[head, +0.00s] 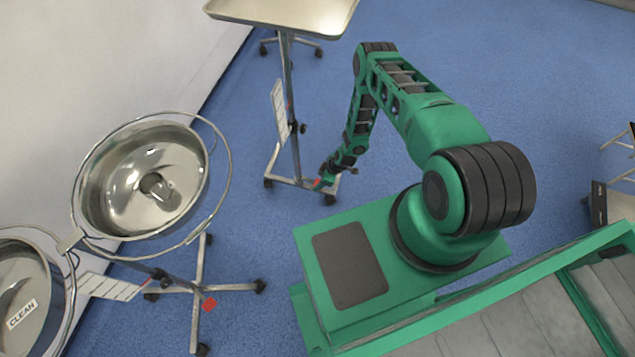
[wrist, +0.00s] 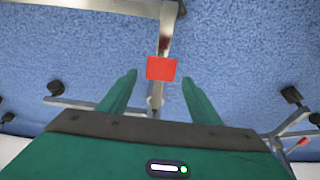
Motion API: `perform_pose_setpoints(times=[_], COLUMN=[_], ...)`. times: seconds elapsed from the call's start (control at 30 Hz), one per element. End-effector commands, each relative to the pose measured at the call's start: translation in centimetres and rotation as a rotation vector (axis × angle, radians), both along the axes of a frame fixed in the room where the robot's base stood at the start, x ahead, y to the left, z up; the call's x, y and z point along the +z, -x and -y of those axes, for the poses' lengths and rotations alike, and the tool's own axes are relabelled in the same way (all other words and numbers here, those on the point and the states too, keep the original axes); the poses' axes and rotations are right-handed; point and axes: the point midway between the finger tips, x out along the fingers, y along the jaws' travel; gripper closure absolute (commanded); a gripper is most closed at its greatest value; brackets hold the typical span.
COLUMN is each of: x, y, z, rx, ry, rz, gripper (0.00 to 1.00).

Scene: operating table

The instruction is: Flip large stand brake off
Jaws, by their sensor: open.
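The large stand (head: 290,95) is a pale tray on a metal pole with a wheeled base, at the top middle of the head view. Its red brake pedal (head: 317,183) sits low at the base, beside my gripper (head: 325,179). In the wrist view the red brake pedal (wrist: 161,68) appears between the fingertips of my gripper (wrist: 160,78), which are apart with nothing held. I cannot tell whether the fingers touch the pedal, or its exact height relative to them. Part of the stand base is hidden behind my gripper in the head view.
A basin stand (head: 199,265) with a steel bowl (head: 110,195) stands at left, with its own red pedal (head: 209,304). Another bowl marked CLEAN (head: 25,290) is at far left. A white wall (head: 90,70) bounds the left. Blue floor (head: 520,90) is clear at upper right.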

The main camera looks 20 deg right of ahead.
Motion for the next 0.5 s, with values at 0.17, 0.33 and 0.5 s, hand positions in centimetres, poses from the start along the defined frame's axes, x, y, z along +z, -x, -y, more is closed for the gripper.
perform_pose_setpoints(times=[0.17, 0.33, 0.5], x=[-1.7, -2.3, -2.3], y=[-0.4, -0.6, -0.6], z=[-0.5, -0.7, -0.7], rx=[0.001, 0.0, 0.0], ry=[0.001, 0.001, 0.001], rz=[0.0, 0.0, -0.001], gripper=[0.42, 0.42, 0.42])
